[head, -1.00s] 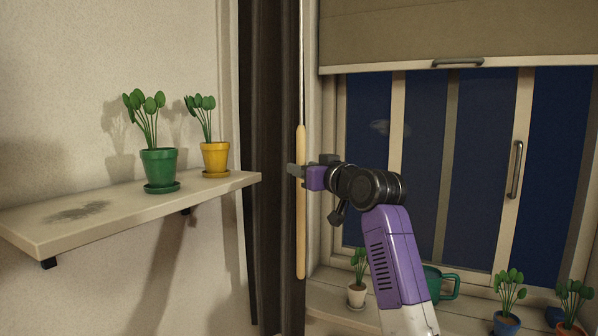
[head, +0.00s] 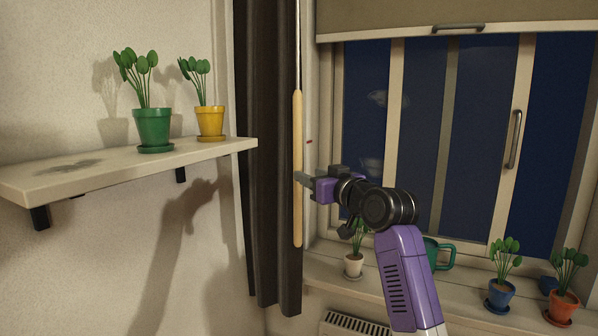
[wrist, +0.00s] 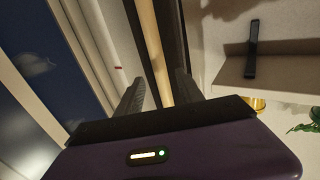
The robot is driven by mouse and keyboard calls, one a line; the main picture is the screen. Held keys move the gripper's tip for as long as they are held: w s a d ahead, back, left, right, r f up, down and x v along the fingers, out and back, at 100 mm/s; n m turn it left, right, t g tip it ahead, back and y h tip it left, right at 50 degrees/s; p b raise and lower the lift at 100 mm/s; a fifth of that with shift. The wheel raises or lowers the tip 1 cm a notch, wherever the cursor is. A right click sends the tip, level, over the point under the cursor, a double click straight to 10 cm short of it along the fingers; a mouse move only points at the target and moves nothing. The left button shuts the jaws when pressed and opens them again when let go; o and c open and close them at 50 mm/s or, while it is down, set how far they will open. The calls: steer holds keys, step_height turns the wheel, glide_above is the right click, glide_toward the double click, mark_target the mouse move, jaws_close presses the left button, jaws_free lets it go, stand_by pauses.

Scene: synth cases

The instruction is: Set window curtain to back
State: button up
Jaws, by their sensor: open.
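The dark curtain (head: 268,170) hangs gathered in a narrow bunch at the window's left side, beside the shelf. A pale wooden wand handle (head: 298,215) hangs upright on a thin rod in front of its right edge. My gripper (head: 304,179) is open with its fingertips at the handle's middle to lower part, coming from the right. In the wrist view, the handle (wrist: 154,50) runs up the picture between the directions of the two spread fingers (wrist: 158,90). I cannot tell whether a finger touches it. The handle's near part is hidden behind the gripper body there.
A wall shelf (head: 215,150) with green (head: 153,127) and yellow (head: 210,121) potted plants stands left. The windowsill (head: 460,285) holds several pots and a green mug (head: 440,255). A beige blind (head: 400,15) with a handle covers the window's top. A radiator (head: 355,324) is below.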

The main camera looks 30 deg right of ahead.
mark_target(298, 169)
steer(key=shift+w+a+r+p, duration=0.1)
steer(key=shift+w+p, duration=0.75)
steer(key=shift+w, duration=2.85)
steer(key=shift+c, duration=0.4)
jaws_close()
